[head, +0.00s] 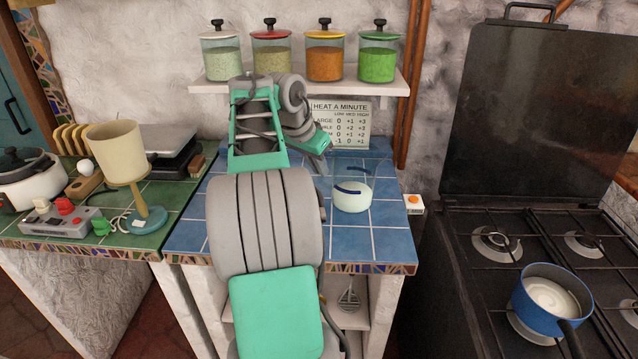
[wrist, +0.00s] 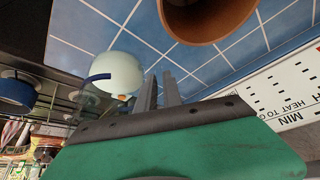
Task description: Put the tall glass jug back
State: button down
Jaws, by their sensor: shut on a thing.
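In the wrist view the jug (wrist: 122,73) is just left of my fingers. My gripper (wrist: 162,90) is shut on the jug near its upper part; the clear glass makes the exact contact hard to see. In the head view my gripper (head: 324,150) is at the jug's upper left, partly hidden by my arm.
A brown round vessel (wrist: 207,18) is close by in the wrist view; my arm hides it in the head view. A shelf (head: 300,87) with several jars is above. A sign (head: 340,112) leans at the back. The stove with a blue pan (head: 540,310) is right.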

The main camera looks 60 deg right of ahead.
jog(key=shift+w+d+f+b, duration=0.2)
jog(key=shift+d+f, duration=0.15)
jog(key=shift+f, duration=0.65)
jog(key=shift+w+d+f+b, duration=0.1)
jog(key=shift+w+d+f, duration=0.2)
jog(key=shift+f, duration=0.65)
jog(key=shift+w+d+f+b, duration=0.15)
jog(key=shift+d+f, duration=0.2)
jog(key=shift+f, duration=0.65)
jog(key=c, duration=1.5)
grip_release()
jog(key=shift+a+r, duration=0.1)
jog(key=shift+r, duration=0.3)
jog(key=s+p+v, duration=0.1)
jog(key=p+v, duration=0.2)
jog(key=v, duration=0.8)
jog(key=shift+w+a+r, duration=0.15)
jog(key=shift+w, duration=0.35)
